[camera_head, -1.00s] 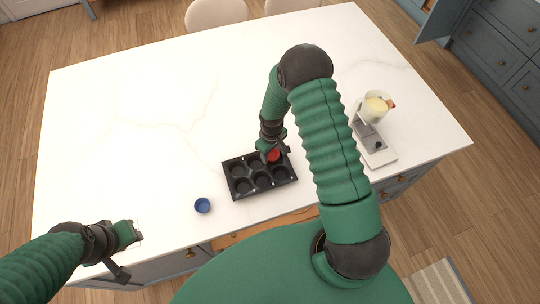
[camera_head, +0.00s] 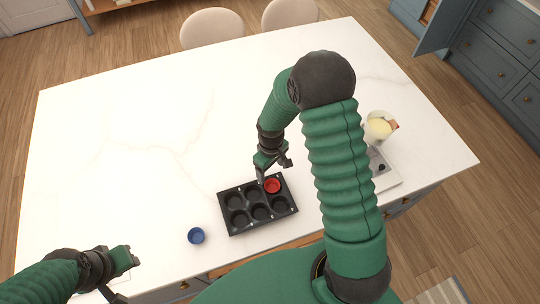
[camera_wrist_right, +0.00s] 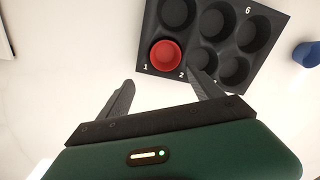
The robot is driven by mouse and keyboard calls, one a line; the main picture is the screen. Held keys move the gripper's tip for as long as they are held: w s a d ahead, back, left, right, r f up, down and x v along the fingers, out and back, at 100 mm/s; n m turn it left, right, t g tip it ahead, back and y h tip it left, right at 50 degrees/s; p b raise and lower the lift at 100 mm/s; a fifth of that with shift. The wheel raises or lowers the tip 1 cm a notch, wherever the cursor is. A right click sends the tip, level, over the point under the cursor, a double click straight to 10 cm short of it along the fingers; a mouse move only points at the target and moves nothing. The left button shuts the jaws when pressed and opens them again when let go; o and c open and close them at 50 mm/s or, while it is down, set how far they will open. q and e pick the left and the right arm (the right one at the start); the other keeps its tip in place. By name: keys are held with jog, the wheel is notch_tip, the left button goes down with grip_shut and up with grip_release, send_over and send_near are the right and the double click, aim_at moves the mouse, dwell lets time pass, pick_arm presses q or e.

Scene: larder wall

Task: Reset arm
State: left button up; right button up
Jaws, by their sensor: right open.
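A black muffin tray (camera_head: 249,206) with several cups lies on the white counter. A red cup (camera_head: 272,186) sits in one of its far compartments; in the wrist view it is in the compartment beside the number 1 (camera_wrist_right: 165,53). My right gripper (camera_head: 275,170) is open and empty, just above and beyond the red cup; its spread fingers also show in the right wrist view (camera_wrist_right: 160,80), apart from the cup. My left gripper (camera_head: 126,262) hovers at the counter's near left; its jaws are unclear.
A small blue cup (camera_head: 196,236) stands left of the tray and also shows in the wrist view (camera_wrist_right: 307,54). A grey scale (camera_head: 386,180) and a container of pale yellow contents (camera_head: 378,128) are at the right, partly behind my arm. The counter's far left is clear.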

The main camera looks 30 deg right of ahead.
notch_tip(320, 180, up, 12)
jog(key=s+a+b, duration=0.1)
jog(key=s, duration=0.1)
pick_arm(q)
notch_tip(320, 180, down, 10)
jog(key=s+b, duration=0.1)
jog(key=b, duration=0.7)
jog(key=shift+s+a+r+b, duration=0.15)
jog(key=shift+s+b, duration=0.15)
jog(key=shift+b, duration=0.1)
pick_arm(e)
jog(key=s+a+f+m+t, duration=0.2)
jog(key=s+a+f, duration=0.5)
jog(key=s+f, duration=0.1)
jog(key=shift+s+a+m+t, duration=0.15)
jog(key=shift+s+m+t, duration=0.1)
jog(key=shift+m+t, duration=0.05)
pick_arm(q)
jog(key=shift+w+a, duration=0.15)
jog(key=shift+a, duration=0.15)
pick_arm(e)
jog(key=shift+w+a, duration=0.15)
jog(key=shift+a, duration=0.15)
